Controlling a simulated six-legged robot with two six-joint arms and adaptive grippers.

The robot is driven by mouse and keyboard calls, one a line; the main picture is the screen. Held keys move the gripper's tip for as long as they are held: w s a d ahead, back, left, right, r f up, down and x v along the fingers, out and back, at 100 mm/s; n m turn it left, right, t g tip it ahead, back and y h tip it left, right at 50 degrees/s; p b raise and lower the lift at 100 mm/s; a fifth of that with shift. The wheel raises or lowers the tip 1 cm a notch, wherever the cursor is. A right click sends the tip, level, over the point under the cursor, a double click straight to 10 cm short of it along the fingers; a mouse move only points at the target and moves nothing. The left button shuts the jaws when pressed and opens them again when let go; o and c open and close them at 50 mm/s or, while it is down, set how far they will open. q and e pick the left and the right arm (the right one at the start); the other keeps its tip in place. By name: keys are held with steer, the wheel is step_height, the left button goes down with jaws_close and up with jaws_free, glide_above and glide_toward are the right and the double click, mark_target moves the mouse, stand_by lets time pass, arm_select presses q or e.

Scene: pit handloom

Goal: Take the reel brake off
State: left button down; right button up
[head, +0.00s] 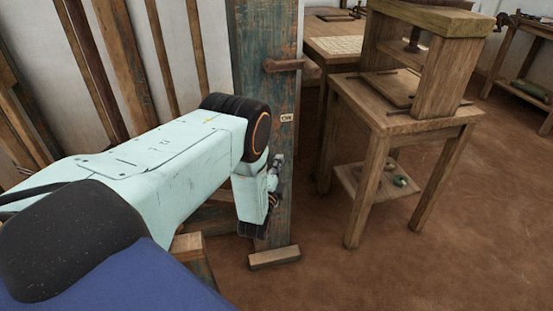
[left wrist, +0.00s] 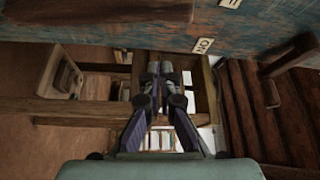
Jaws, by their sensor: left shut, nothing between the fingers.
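The reel brake looks to be the brown wooden lever (head: 285,65) on the upper part of the weathered blue-green post (head: 265,50). It sticks out roughly level, to the left. A small pale label (head: 287,118), seemingly "ON", sits below it on the post. My left gripper (head: 275,172) is beside the post, well below the lever, partly hidden by my own arm. In the left wrist view the lever (left wrist: 290,55) is off to the right and the gripper's fingertips (left wrist: 158,68) are together, empty and apart from it. My right gripper is out of view.
A wooden stand with a press-like frame (head: 440,75) is right of the post. A table (head: 335,45) is behind. Planks (head: 125,60) lean on the wall at left. The brown floor (head: 430,265) at front right is clear.

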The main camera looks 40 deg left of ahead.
arm_select(q)
steer(key=p+v, duration=0.1)
steer(key=v, duration=0.7)
steer(key=shift+a+p, duration=0.3)
steer(key=shift+p, duration=0.05)
steer(key=shift+d, duration=0.15)
